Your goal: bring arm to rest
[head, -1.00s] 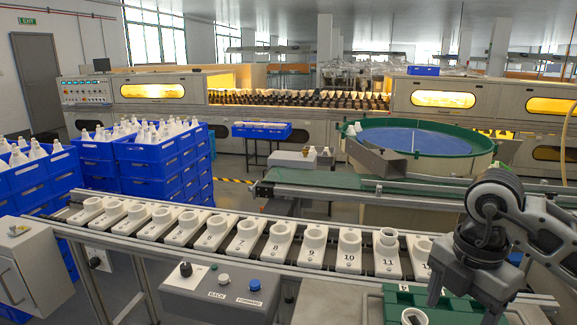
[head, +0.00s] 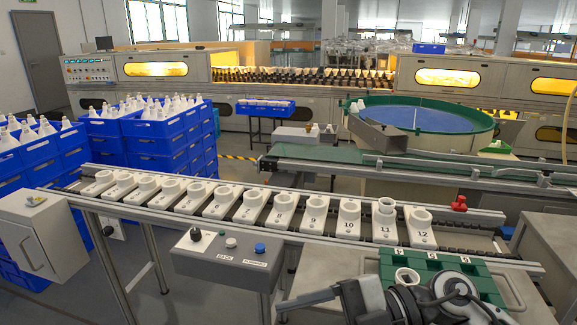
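My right arm lies low at the bottom right of the head view. Its gripper (head: 300,300) points left, in front of the conveyor and below the control box. Only a thin grey finger shape shows, so I cannot tell if it is open or shut; nothing is seen held in it. My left gripper is not in view. The arm partly covers a green tray (head: 440,272) with numbered places. A white ring-shaped socket (head: 407,277) sits at the tray's left end.
A conveyor carries a row of white numbered holders (head: 313,218); number 11 (head: 385,222) looks taller. A control box (head: 228,265) with a black knob and buttons hangs in front. A red knob (head: 459,203) stands behind the conveyor. Blue crates (head: 150,145) of white bulbs stand left.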

